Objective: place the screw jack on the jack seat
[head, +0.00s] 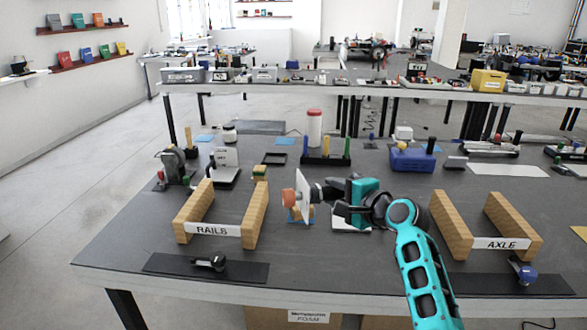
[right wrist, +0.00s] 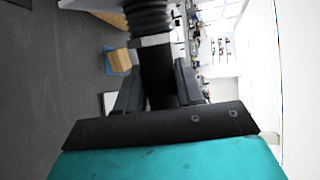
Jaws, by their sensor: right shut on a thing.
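My right gripper (head: 334,196) reaches in from the right over the table and is shut on a dark part, which I take to be the screw jack (head: 315,191). The part lies sideways and points left, with a white plate and an orange-brown end piece at its left. In the right wrist view its black ribbed section (right wrist: 148,17) and pale collar stand beyond the fingers (right wrist: 158,80). A wooden block on a blue base (head: 300,215) sits below the held part; it also shows in the wrist view (right wrist: 118,60). I cannot tell whether it is the jack seat. My left gripper is not in view.
The wooden RAILS frame (head: 185,218) stands left and the AXLE frame (head: 444,225) right. A small block with a green top (head: 260,173) is at the RAILS frame's far right end. A rack of coloured posts (head: 326,158) stands behind. The front middle table is bare.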

